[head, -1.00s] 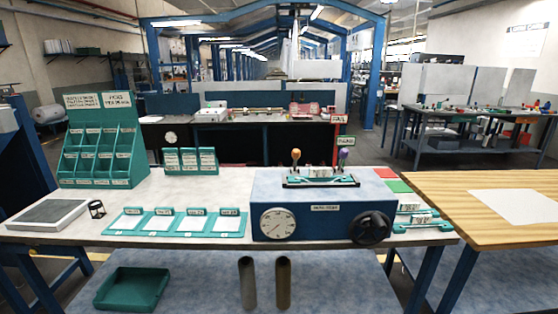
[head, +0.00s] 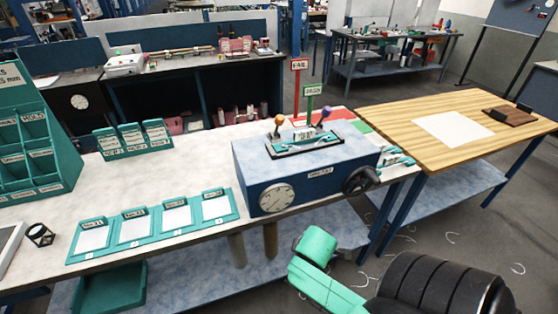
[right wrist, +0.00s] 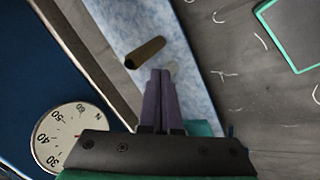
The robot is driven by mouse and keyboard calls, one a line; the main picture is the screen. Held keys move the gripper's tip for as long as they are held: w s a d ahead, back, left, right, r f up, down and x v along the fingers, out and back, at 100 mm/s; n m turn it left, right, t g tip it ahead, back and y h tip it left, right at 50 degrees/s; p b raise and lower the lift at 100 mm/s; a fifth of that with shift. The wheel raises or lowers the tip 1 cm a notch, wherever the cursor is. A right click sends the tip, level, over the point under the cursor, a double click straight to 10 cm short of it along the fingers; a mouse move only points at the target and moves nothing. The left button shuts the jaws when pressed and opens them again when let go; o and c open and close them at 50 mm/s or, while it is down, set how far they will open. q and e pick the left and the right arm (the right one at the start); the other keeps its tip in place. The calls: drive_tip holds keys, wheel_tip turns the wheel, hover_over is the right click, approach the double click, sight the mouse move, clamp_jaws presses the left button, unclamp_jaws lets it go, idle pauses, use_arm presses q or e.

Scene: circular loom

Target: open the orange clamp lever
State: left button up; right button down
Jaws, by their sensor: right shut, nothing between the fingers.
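The orange clamp lever (head: 279,121) shows in the head view as an orange ball-topped handle standing up at the left end of the clamp fixture (head: 304,143), on top of the blue box (head: 310,177). A purple-topped lever (head: 325,115) stands at the fixture's right end, leaning right. My right gripper (right wrist: 160,74) is shut and empty in the right wrist view, its dark fingers side by side. The box's round dial (right wrist: 73,137) is at lower left there; neither lever shows in that view. My left gripper is out of view.
A black handwheel (head: 360,181) sticks out of the box's front right. Green PASS (head: 312,90) and red FAIL (head: 299,65) signs stand behind the fixture. Teal card trays (head: 178,216) lie left of the box. A brown tube (right wrist: 146,52) stands below the bench top.

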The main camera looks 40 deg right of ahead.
drive_tip(key=w+d+r+n+t+h, duration=0.2)
drive_tip(key=d+r+n, duration=0.15)
drive_tip(key=r, duration=0.25)
drive_tip(key=w+d+r+n+t+h, duration=0.1)
drive_tip(key=w+d+r+n+h, duration=0.15)
drive_tip(key=r+n, duration=0.35)
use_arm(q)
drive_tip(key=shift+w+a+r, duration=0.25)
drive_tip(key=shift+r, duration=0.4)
use_arm(e)
drive_tip(key=w+r+n+t, duration=0.6)
drive_tip(key=w+r+n, duration=0.1)
drive_tip(key=r+n, duration=0.5)
drive_tip(key=shift+w+a+r+n+y, duration=0.3)
drive_tip(key=shift+w+a+n+y, duration=0.05)
